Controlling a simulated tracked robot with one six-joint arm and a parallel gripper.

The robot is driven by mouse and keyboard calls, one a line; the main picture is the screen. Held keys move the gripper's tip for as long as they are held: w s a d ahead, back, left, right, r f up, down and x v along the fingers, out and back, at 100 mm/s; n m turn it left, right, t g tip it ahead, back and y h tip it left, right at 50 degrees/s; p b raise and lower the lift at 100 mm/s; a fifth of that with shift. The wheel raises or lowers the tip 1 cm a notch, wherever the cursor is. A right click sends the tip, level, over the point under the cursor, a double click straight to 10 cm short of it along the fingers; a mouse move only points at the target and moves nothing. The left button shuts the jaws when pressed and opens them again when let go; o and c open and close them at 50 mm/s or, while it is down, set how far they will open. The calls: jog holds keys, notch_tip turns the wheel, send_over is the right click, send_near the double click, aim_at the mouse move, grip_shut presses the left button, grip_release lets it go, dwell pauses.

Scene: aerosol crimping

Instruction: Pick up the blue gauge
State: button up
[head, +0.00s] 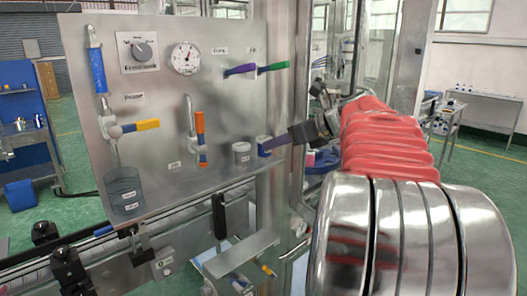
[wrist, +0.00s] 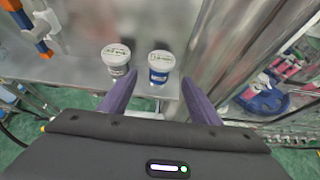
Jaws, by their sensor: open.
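The blue gauge (wrist: 160,68) is a small blue cup with a white printed lid. It stands upright near the edge of the metal shelf (wrist: 75,70). In the head view the blue gauge (head: 263,142) is partly covered by my gripper's finger. My gripper (wrist: 158,78) is open, with its purple fingers pointing at the blue gauge. In the wrist view the gauge appears between the fingertips, with a gap on either side. From the head view I cannot tell how far the fingers reach around it.
A grey gauge (wrist: 116,60) with a similar white lid stands close to the left of the blue one. The upright metal panel (head: 215,110) behind carries a dial (head: 185,58), an orange-handled valve (head: 199,140) and other levers. A metal column (wrist: 230,45) rises to the right.

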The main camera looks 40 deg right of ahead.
jog(key=shift+x, duration=1.6)
jog(key=shift+x, duration=2.65)
jog(key=c, duration=1.2)
